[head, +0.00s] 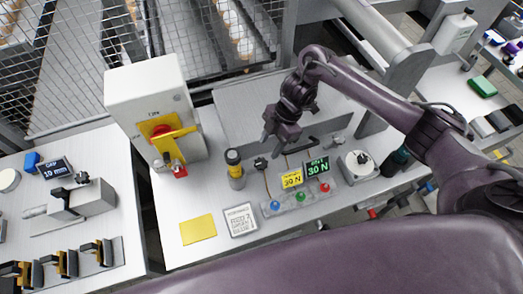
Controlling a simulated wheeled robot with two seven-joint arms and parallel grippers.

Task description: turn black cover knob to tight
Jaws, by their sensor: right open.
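A grey box-like cover (235,118) sits on the white bench, with a dark bar handle along its front. A black knob (261,163) stands at its front left. Another black knob (337,139) is at its front right. How tight either knob is cannot be told. My right gripper (275,147) hangs above the front of the cover, open and empty, with its fingers pointing down. It is close to the left knob in the picture, just above and to the right of it, and seems apart from it. My left gripper is not in view.
A white switch box (150,90) with a yellow-and-red handle stands left. A dark-and-yellow cylinder (234,165) is beside the left knob. In front are displays (318,167), a button strip (300,203), a label plate (240,219) and a yellow sheet (198,229). A white dial (357,172) is right.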

